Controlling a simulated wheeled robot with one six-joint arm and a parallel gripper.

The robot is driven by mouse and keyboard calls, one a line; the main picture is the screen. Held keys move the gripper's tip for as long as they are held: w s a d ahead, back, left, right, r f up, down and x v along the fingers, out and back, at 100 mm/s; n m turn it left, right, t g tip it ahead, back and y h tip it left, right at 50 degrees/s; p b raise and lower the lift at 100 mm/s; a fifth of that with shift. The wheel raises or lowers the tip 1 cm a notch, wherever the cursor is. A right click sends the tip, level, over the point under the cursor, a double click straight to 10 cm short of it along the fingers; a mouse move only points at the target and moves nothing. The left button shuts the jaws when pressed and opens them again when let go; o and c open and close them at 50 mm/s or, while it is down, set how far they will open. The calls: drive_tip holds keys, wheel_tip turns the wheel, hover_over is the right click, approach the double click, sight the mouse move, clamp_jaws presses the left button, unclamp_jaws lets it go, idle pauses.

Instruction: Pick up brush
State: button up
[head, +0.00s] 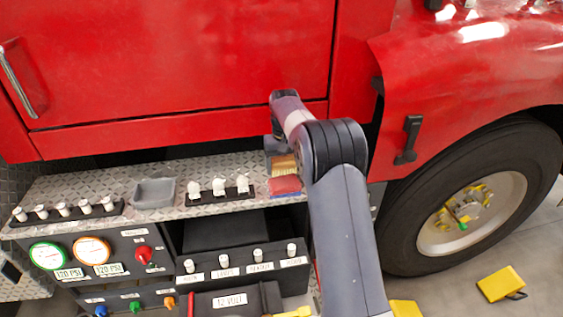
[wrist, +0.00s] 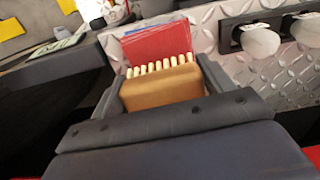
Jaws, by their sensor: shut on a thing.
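The brush (wrist: 160,90) has a tan wooden block and a row of cream bristle tufts along its far edge. It sits between the two fingers of my gripper (wrist: 162,80), which is shut on its sides. In the head view the brush (head: 284,164) shows as a small tan patch beside my arm. My gripper (head: 276,148) is partly hidden there by my arm. I cannot tell whether the brush touches the diamond-plate step (head: 100,181) or is just above it.
A red and blue flat item (head: 285,186) lies just in front of the brush. A grey tray (head: 154,193) and white knobs (head: 219,187) stand left on the step. The red truck body (head: 180,60) rises behind, with a wheel (head: 470,210) at right.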

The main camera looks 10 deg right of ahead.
drive_tip(key=s+b, duration=0.2)
drive_tip(key=s, duration=0.9)
drive_tip(key=shift+b, duration=0.35)
drive_tip(key=o, duration=0.4)
drive_tip(key=shift+c, duration=1.3)
